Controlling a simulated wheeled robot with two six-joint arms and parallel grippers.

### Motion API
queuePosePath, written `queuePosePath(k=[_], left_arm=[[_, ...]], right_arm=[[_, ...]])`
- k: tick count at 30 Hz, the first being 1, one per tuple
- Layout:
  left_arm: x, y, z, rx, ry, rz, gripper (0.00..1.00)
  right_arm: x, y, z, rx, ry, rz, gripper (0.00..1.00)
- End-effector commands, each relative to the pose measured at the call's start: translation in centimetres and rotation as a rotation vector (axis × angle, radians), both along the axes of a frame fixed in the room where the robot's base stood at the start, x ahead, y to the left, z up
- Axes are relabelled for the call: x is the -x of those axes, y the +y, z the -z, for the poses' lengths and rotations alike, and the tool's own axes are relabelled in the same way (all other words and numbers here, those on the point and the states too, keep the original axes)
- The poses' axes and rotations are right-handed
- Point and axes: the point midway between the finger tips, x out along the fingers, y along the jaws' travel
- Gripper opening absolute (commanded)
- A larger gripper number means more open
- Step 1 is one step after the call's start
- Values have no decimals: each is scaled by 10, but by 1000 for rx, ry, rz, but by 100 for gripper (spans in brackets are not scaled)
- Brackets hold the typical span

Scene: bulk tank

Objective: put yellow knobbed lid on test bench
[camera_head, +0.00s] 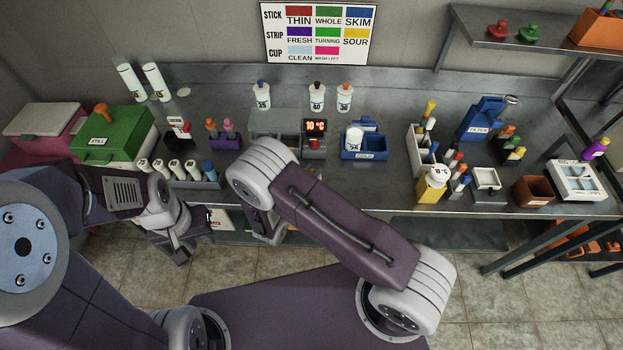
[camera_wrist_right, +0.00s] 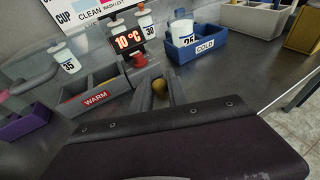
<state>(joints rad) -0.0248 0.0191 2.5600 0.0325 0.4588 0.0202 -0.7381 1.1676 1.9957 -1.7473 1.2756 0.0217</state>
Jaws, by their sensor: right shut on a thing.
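The yellow knobbed lid shows only as a small dull yellow knob (camera_wrist_right: 158,86) in the right wrist view. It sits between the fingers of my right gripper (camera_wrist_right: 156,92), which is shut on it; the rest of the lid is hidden. In the head view my right arm covers the fingertips and the lid. The grey metal test bench (camera_head: 385,190) runs along the wall, and its bare top (camera_wrist_right: 232,66) shows beyond my right gripper. My left gripper (camera_head: 185,248) hangs at the bench's front edge at left, and its opening is unclear.
A grey WARM bin (camera_wrist_right: 95,98) and a blue COLD bin (camera_head: 364,148) stand behind my right gripper, with a 10 °C display (camera_head: 315,127) between them. A vial rack (camera_head: 190,180) is at left. A yellow container (camera_head: 432,188) stands at right. Bare bench lies before the COLD bin.

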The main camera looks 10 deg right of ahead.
Motion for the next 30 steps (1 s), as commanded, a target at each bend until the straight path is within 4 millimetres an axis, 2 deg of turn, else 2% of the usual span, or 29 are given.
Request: queuePosePath(k=[8,19,20,22,30], left_arm=[[0,0,-4,0,0,0,29],[0,0,1,0,0,0,29],[0,0,1,0,0,0,29],[0,0,-1,0,0,0,29],[0,0,-1,0,0,0,29]], right_arm=[[0,0,37,1,1,0,0],[0,-1,45,-1,-1,0,0],[0,-1,44,-1,-1,0,23],[0,-1,43,-1,-1,0,42],[0,-1,43,-1,-1,0,42]])
